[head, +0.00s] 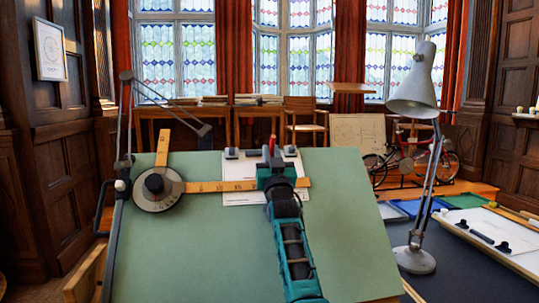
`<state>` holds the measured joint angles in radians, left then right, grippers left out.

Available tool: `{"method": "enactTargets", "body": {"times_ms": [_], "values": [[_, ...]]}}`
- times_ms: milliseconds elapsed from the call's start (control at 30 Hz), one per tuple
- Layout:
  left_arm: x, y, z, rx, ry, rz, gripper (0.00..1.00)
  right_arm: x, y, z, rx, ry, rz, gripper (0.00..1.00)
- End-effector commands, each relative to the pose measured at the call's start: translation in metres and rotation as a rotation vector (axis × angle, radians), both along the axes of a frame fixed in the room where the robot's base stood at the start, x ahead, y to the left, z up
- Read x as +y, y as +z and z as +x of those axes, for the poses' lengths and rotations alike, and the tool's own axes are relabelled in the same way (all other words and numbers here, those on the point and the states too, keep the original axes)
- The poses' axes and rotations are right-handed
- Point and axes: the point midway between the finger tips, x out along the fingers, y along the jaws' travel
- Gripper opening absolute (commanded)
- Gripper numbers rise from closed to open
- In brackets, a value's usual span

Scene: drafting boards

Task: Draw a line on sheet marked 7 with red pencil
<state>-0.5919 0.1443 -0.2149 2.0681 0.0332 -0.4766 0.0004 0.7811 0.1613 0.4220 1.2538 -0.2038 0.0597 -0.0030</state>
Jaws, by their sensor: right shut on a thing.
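A white sheet (240,170) lies on the upper middle of the green drafting board (345,215). No 7 can be read on it, and my right gripper and a ruler cover part of it. My right gripper (271,161) is over the sheet, shut on the red pencil (271,145). Only a short red part of the pencil shows at the far side of the gripper. Its tip is hidden, so I cannot tell whether it touches the sheet. My left gripper is not in view.
A drafting machine with a round head (158,189) and wooden rulers (210,187) crosses the board and sheet. Dark weights (231,153) sit at the sheet's top edge. A grey lamp (415,95) stands right of the board, on a dark table (450,275) with another sheet and trays.

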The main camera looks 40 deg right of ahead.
Motion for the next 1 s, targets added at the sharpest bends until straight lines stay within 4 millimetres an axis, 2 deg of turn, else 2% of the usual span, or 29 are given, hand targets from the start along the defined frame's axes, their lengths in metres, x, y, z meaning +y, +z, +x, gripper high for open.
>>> {"method": "enactTargets", "body": {"times_ms": [1000], "values": [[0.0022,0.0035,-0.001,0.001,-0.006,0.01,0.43,-0.0097,-0.001,-0.0047,0.003,-0.001,-0.001,0.0]]}}
